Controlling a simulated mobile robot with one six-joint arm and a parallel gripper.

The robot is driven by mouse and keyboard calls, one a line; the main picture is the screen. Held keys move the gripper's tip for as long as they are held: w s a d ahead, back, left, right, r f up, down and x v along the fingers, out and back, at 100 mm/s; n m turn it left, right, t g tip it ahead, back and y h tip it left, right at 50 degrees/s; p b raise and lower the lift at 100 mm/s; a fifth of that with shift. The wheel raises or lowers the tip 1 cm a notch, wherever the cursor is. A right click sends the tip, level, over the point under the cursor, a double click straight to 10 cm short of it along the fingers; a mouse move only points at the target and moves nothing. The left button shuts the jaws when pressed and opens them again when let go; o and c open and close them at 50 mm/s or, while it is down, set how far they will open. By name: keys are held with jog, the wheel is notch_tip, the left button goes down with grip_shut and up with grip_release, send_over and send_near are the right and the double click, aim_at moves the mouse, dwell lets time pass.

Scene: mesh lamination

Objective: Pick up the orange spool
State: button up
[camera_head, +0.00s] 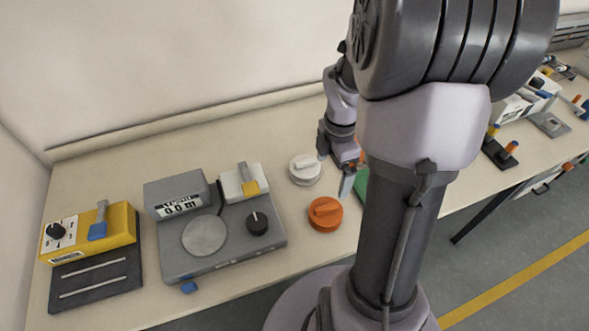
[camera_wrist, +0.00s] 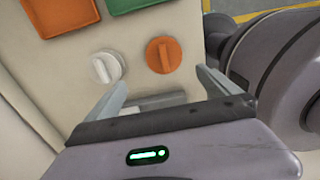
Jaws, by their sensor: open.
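The orange spool (camera_head: 325,213) is a round disc with a raised bar on top, lying on the bench toward its front edge. In the wrist view the orange spool (camera_wrist: 163,55) shows whole, beyond the fingertips and between their lines, nearer the right finger. My gripper (camera_head: 335,172) is open and empty above the bench, behind the orange spool in the head view. Its two spread fingers also show in the wrist view (camera_wrist: 163,88), apart from the spool.
A white spool (camera_head: 305,169) lies close behind the orange one. A grey device with a display (camera_head: 205,235) and a yellow device (camera_head: 95,235) stand to the left. A green pad (camera_head: 361,187) is partly hidden by my arm; an orange pad (camera_wrist: 65,14) is beside it.

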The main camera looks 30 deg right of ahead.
jog(key=b, duration=0.4)
send_near(327, 206)
jog(key=f, duration=0.5)
jog(key=shift+s+d, duration=0.1)
jog(key=shift+d, duration=0.1)
jog(key=f+b, duration=0.2)
jog(key=f, duration=0.1)
jog(key=f+b, duration=0.1)
jog(key=f, duration=0.1)
jog(key=shift+a+f+b, duration=0.2)
jog(key=shift+a+b, duration=0.1)
jog(key=shift+b, duration=0.05)
jog(key=shift+r, duration=0.1)
jog(key=c, duration=1.2)
jog(key=shift+c, duration=0.2)
jog(key=shift+r, duration=0.1)
